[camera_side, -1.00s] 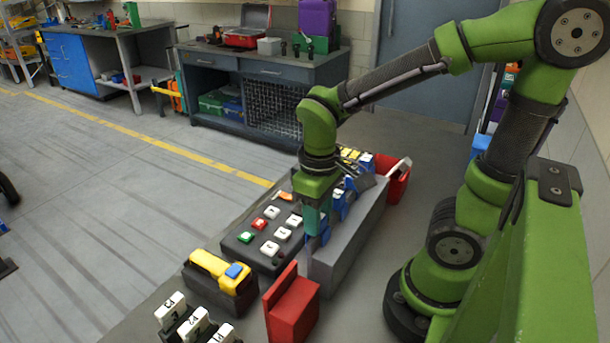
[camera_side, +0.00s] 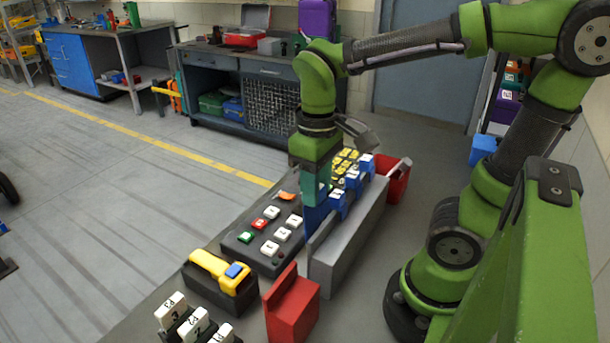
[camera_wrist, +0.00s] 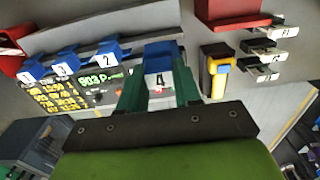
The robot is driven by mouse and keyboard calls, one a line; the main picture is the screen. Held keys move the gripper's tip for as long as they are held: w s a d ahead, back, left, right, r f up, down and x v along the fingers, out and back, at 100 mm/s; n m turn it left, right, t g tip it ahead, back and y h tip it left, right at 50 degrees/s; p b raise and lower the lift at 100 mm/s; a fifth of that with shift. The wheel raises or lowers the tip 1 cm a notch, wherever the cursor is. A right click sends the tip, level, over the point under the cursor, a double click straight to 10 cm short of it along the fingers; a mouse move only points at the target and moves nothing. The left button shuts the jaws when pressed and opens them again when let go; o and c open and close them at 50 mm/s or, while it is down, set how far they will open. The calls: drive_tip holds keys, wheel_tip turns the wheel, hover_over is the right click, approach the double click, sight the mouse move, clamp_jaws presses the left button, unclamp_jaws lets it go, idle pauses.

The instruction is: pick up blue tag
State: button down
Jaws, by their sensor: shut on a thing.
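My gripper (camera_side: 317,187) has teal fingers and is shut on a blue tag (camera_side: 315,216), at the near end of the grey rack (camera_side: 348,245). In the wrist view, my gripper (camera_wrist: 160,92) has a finger on either side of this blue tag (camera_wrist: 158,58), whose white label reads 4. Whether the tag's lower end is clear of the rack I cannot tell. Other blue tags stand in a row along the rack: tag 2 (camera_wrist: 108,52), tag 3 (camera_wrist: 66,62) and tag 1 (camera_wrist: 30,72).
A dark control panel (camera_side: 240,250) with coloured keys lies left of the rack. A yellow handheld device (camera_side: 208,262) in a dark holder, a red block (camera_side: 292,308) and white tags (camera_side: 194,324) are nearer the camera. A red bin (camera_side: 399,183) stands at the rack's far end.

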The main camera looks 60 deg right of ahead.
wheel_tip(320, 180, up, 10)
drive_tip(key=s, duration=1.3)
drive_tip(key=shift+s, duration=0.2)
wheel_tip(320, 180, up, 6)
drive_tip(key=shift+r, duration=0.2)
idle(0.6)
